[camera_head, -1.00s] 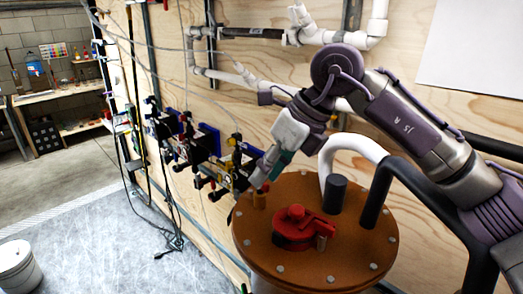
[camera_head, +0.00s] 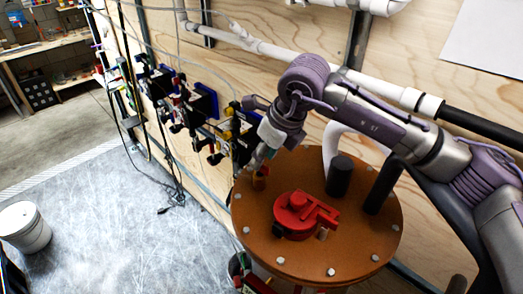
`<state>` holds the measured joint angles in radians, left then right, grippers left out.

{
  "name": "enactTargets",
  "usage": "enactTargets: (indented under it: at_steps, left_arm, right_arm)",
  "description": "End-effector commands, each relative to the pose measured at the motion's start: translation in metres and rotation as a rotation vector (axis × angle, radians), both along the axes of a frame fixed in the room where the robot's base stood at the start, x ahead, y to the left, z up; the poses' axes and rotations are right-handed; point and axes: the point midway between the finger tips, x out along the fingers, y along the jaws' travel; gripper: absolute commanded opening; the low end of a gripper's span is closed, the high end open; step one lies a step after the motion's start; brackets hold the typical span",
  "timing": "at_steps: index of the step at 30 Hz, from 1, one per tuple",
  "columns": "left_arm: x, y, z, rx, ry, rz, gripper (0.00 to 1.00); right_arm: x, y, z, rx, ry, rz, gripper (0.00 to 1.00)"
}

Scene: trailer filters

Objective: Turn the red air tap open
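A red tap-like fitting (camera_head: 296,214) with a raised lever sits on the round orange-brown lid (camera_head: 262,238) of a vessel. It is the most prominent red fitting; small red parts also show on the wall valves. My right gripper (camera_head: 255,167) points down at the lid's back left edge, close to a small brass-coloured fitting (camera_head: 259,180). It is left of and behind the red fitting, apart from it. Its fingers are small and partly hidden, so I cannot tell whether they are open or touch the brass fitting. My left gripper is not in view.
A black post (camera_head: 339,176) and a thick dark hose (camera_head: 383,188) stand on the lid's right side. Wall valves (camera_head: 222,138) with cables hang left of my gripper. A white bucket (camera_head: 25,228) stands on the grey floor, which is mostly clear.

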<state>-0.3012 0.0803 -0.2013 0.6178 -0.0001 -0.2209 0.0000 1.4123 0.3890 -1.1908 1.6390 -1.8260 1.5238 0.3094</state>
Motion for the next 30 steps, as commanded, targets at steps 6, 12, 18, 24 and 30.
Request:
enactTargets:
  at_steps: [6, 12, 18, 24, 30]
  left_arm:
    - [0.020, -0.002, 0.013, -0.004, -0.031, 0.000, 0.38]
    - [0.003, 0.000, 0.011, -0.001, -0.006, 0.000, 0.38]
    - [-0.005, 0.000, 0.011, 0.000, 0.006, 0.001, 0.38]
    - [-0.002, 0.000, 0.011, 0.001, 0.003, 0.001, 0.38]
    - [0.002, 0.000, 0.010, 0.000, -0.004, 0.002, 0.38]
  right_arm:
    - [0.005, 0.006, -0.018, 0.000, 0.002, -0.001, 0.38]
    - [0.006, 0.007, -0.021, 0.001, 0.000, -0.001, 0.38]
    - [0.006, 0.007, -0.021, 0.001, 0.000, -0.001, 0.24]
    - [0.006, 0.007, -0.021, 0.001, 0.000, -0.001, 0.00]
    - [0.006, 0.006, -0.021, 0.001, -0.001, 0.002, 0.00]
